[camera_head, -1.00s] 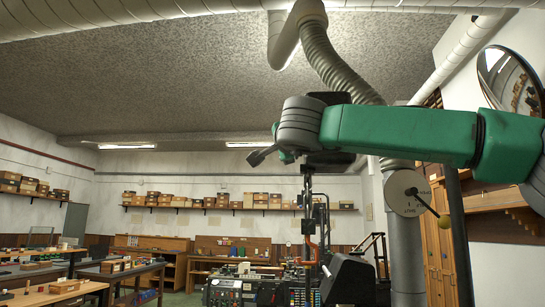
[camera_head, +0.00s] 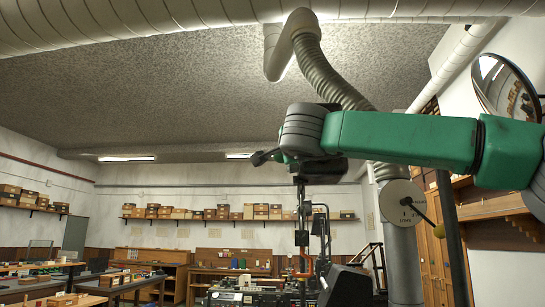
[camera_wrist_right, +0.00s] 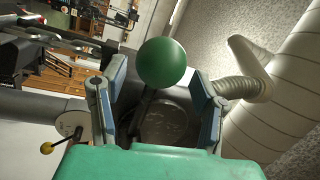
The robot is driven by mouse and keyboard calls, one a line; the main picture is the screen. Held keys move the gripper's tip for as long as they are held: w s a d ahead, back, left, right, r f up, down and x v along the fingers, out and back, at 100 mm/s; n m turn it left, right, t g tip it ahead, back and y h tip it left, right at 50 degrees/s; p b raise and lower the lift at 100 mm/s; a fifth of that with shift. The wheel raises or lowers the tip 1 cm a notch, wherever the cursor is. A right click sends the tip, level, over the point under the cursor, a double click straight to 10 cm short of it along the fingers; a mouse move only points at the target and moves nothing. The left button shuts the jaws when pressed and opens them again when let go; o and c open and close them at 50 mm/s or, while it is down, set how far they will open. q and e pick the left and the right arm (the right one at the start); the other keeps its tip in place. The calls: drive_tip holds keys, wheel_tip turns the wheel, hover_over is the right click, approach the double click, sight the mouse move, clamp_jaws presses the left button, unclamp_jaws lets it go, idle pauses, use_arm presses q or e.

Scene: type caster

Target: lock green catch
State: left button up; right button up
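A round green ball knob (camera_wrist_right: 161,62) on a dark stem shows in the right wrist view, between the two blue-grey fingers of my right gripper (camera_wrist_right: 161,82). A gap shows on each side of the ball, so the fingers stand apart and are not closed on it. In the head view my green right arm comes in from the right. My right gripper (camera_head: 266,157) is at its end, above the type caster (camera_head: 250,297). The knob is not clearly visible there. The catch's lock position cannot be told. My left gripper is not in view.
A grey column with a round dial (camera_head: 404,202) and yellow-knobbed lever stands right of the caster. A ribbed hose (camera_head: 332,70) hangs behind my right arm. Workbenches (camera_head: 110,285) stand at the left, and box-laden shelves line the back wall.

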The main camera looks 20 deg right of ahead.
drive_tip(key=shift+d+f, duration=0.1)
drive_tip(key=shift+d, duration=0.15)
drive_tip(key=shift+w+f, duration=0.1)
drive_tip(key=shift+w, duration=0.05)
drive_tip(key=shift+w+a+f, duration=0.15)
drive_tip(key=shift+w+a, duration=0.25)
drive_tip(key=shift+a, duration=0.05)
drive_tip(key=shift+w+a, duration=0.1)
drive_tip(key=shift+a, duration=0.65)
drive_tip(key=v, duration=1.2)
drive_tip(key=shift+d, duration=0.15)
